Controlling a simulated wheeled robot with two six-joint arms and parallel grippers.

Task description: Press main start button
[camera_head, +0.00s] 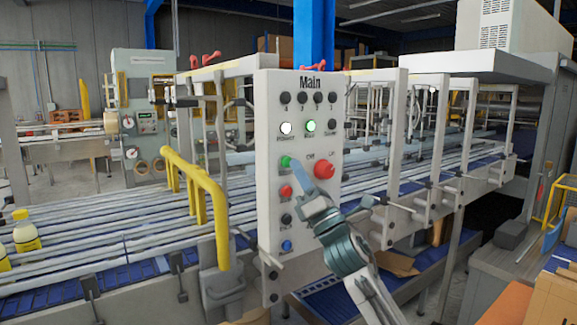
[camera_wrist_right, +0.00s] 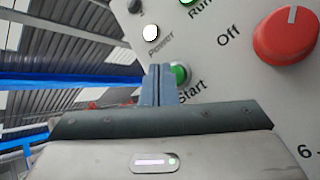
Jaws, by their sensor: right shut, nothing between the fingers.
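The white control panel (camera_head: 265,200) marked "Main" stands upright in the middle of the head view. Its green start button (camera_head: 286,162) sits left of a large red knob (camera_head: 324,169). In the right wrist view the green start button (camera_wrist_right: 180,73), labelled "Start", is partly hidden behind my fingertips. My right gripper (camera_head: 294,166) is shut and empty, with its tips at the button; I cannot tell whether they touch it. The gripper (camera_wrist_right: 159,70) and the red knob (camera_wrist_right: 287,37), beside the word "Off", also show in the wrist view. My left gripper is not in view.
A yellow rail (camera_head: 205,185) stands left of the panel, in front of the conveyor (camera_head: 110,225). Yellow-capped bottles (camera_head: 26,236) are at the far left. A lit white Power lamp (camera_head: 285,128) and green Run lamp (camera_head: 310,126) are above the button.

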